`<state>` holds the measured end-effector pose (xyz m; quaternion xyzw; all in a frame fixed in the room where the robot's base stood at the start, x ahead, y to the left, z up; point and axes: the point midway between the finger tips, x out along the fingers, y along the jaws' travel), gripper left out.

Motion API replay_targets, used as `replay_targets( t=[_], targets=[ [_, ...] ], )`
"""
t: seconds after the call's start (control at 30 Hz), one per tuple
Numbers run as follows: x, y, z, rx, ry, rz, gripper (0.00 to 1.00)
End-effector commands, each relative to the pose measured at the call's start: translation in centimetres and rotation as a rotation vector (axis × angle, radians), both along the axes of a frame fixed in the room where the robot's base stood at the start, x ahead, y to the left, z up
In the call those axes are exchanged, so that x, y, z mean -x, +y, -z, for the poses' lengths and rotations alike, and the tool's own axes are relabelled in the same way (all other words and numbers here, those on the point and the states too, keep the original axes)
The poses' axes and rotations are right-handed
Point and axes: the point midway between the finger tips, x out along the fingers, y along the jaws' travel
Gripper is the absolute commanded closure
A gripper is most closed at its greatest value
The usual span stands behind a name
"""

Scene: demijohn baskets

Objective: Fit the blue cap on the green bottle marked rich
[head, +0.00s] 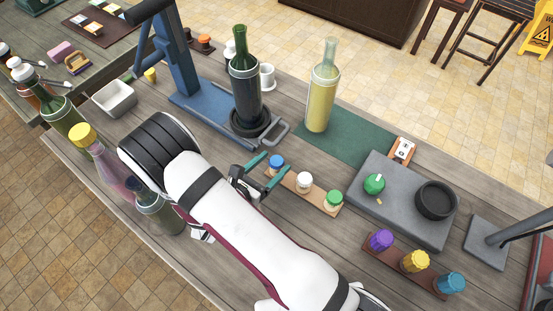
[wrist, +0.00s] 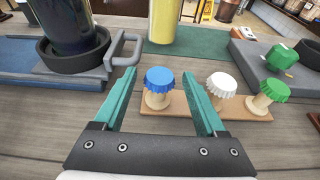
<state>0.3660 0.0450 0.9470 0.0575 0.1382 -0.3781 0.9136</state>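The blue cap (head: 277,161) sits on a peg at the left end of a small wooden strip; it also shows in the wrist view (wrist: 159,80). My gripper (head: 268,170) is open, its teal fingers low over the table and pointing at the blue cap. In the wrist view the blue cap appears between the fingertips (wrist: 158,78); I cannot tell whether they touch it. A dark green bottle (head: 244,85) stands upright in a black ring on the blue stand. Another greenish bottle (head: 160,215) is partly hidden by my arm. I cannot read "rich" on any bottle.
The white cap (head: 304,181) and green cap (head: 333,200) share the strip (head: 290,180). A yellow bottle (head: 322,95) stands on a green mat (head: 350,142). A grey slab (head: 400,210) and a strip with purple, yellow and teal-blue caps (head: 452,283) are at right.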

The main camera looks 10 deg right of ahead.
Motion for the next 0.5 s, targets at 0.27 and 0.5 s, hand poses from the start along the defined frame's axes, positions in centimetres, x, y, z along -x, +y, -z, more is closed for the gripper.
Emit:
replay_targets(
  t=[0.27,0.5],
  targets=[
    [0.03,0.01,-0.02,0.000,0.000,0.000,0.79],
    [0.03,0.02,-0.02,0.000,0.000,0.000,1.00]
  ],
)
